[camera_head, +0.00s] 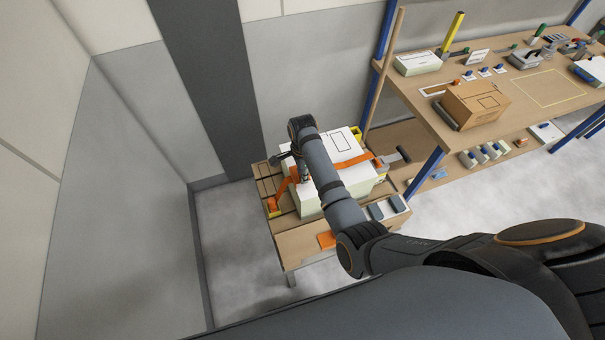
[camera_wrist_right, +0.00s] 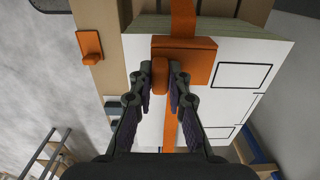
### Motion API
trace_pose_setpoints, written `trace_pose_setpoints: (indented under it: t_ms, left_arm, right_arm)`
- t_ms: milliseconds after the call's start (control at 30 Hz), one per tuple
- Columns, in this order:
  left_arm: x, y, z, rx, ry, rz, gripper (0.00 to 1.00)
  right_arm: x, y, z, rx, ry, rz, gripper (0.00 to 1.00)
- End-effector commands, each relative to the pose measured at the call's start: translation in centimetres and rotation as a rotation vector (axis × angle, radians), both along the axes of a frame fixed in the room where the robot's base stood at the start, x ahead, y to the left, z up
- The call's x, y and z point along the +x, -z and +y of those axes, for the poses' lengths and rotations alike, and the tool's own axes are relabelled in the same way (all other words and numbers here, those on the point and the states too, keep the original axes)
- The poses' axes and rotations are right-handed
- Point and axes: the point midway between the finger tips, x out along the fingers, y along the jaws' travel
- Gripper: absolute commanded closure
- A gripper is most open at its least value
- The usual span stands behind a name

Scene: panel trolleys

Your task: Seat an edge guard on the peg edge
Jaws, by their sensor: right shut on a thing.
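A white box (camera_head: 342,133) sits on the low wooden trolley (camera_head: 290,247). An orange strap (camera_head: 355,160) runs over it, and the strap also shows in the right wrist view (camera_wrist_right: 183,18). My right gripper (camera_head: 304,174) is partly hidden by its own arm at the box. In the right wrist view my right gripper (camera_wrist_right: 161,80) is shut on the raised grip of an orange edge guard (camera_wrist_right: 195,62). The guard lies at the box's edge, in line with the strap; whether it touches the box is unclear. A second orange guard (camera_wrist_right: 90,44) lies on the trolley's wood. My left gripper is not in view.
A workbench (camera_head: 420,110) with blue posts stands at the right, carrying a cardboard box (camera_head: 476,103) and small items. Dark grey pads (camera_head: 385,208) lie on the trolley's front. A wooden post (camera_head: 384,70) rises behind the trolley. Walls close off the left; floor there is clear.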

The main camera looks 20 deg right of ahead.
Motion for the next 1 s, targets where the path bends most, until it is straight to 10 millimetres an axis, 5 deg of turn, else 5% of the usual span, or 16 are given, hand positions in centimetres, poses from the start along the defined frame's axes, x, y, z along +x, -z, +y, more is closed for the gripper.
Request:
trace_pose_setpoints:
  t_ms: [1000]
  left_arm:
    - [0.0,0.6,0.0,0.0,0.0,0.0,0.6]
  right_arm:
    - [0.0,1.1,0.0,0.0,0.0,-0.001,1.0]
